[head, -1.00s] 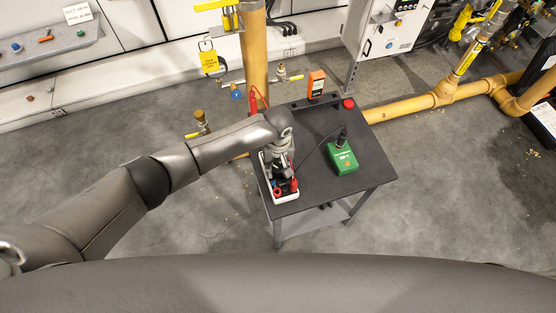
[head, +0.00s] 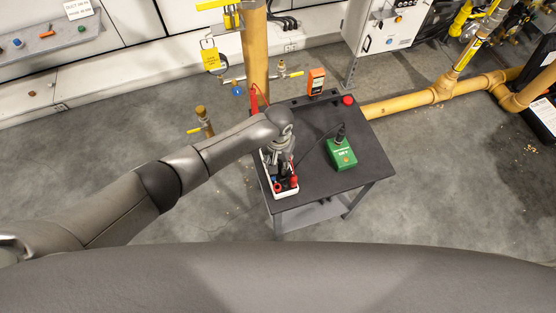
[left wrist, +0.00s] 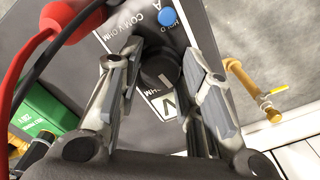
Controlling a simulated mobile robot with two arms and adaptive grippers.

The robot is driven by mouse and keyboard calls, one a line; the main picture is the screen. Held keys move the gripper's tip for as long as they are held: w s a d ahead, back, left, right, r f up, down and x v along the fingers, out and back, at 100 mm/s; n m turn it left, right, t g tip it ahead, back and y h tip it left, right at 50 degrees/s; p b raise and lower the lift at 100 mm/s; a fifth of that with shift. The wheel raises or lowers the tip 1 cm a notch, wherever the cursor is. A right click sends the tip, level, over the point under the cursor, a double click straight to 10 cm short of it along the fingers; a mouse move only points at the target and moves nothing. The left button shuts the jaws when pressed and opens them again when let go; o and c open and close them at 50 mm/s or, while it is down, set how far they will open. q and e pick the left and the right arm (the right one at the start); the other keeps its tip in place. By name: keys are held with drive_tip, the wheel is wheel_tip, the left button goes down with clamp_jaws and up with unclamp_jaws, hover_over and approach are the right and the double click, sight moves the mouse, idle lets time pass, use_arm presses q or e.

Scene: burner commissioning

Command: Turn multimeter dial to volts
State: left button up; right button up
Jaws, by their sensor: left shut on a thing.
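The multimeter (head: 286,194) lies on the left front part of the cart top, with a white rim, a dark face and red plugs at its near end. My left gripper (head: 281,170) points down on it and hides most of its face. In the left wrist view the fingers of my left gripper (left wrist: 160,62) stand on both sides of the round black dial (left wrist: 157,72) and are shut on it. Letters A, OHM, COM and V show on the face around the dial, with a blue button (left wrist: 168,17). My right gripper is not in view.
A yellow pipe (head: 256,50) rises behind the cart. The cart's right front is clear.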

sight(279, 164)
use_arm(q)
drive_tip(key=o, duration=1.1)
drive_tip(key=shift+c, duration=0.2)
drive_tip(key=shift+r, duration=0.1)
wheel_tip(279, 164, up, 12)
idle(0.3)
